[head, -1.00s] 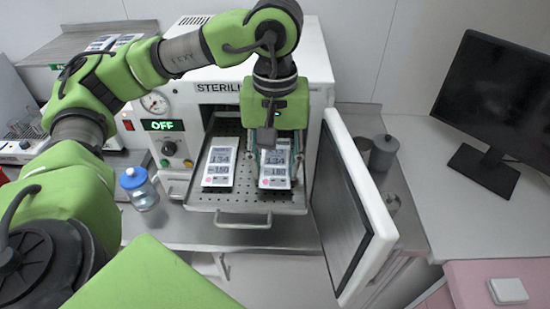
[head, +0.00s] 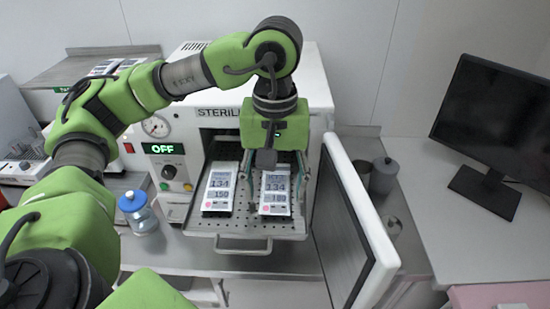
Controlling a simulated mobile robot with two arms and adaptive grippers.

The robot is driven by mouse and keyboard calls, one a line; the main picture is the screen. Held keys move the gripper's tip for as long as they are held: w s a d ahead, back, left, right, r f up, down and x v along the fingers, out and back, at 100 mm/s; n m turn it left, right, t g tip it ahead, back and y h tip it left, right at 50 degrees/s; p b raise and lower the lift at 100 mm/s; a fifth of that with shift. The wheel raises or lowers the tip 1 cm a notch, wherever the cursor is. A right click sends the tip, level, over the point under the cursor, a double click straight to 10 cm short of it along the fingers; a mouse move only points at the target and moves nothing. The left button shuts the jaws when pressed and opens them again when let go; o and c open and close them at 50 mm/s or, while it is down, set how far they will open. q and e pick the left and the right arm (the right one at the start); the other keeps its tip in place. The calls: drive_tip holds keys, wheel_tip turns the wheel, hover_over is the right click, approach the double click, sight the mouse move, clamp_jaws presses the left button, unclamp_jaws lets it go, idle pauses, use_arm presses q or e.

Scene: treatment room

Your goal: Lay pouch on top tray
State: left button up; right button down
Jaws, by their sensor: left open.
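Two white pouches with grey printed labels lie flat side by side on the pulled-out perforated top tray (head: 230,226) of the sterilizer (head: 322,85). The left pouch (head: 219,187) lies near the tray's left side. The right pouch (head: 275,192) lies right of the tray's middle. My left gripper (head: 276,180) is over the right pouch, pointing down, with its fingers apart on either side of the pouch's far part. The gripper body hides the pouch's far end. I cannot tell whether the fingers touch the pouch. My right gripper is not in view.
The sterilizer door (head: 350,225) stands open to the right of the tray. A blue-capped bottle (head: 139,212) stands left of the tray. Grey canisters (head: 383,177) stand beyond the door. More pouches (head: 104,68) lie on the back-left shelf. A monitor (head: 495,125) is at right.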

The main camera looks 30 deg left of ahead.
sight(275, 196)
use_arm(q)
wheel_tip(275, 196, up, 11)
idle(0.4)
drive_tip(key=shift+s, duration=0.1)
idle(0.5)
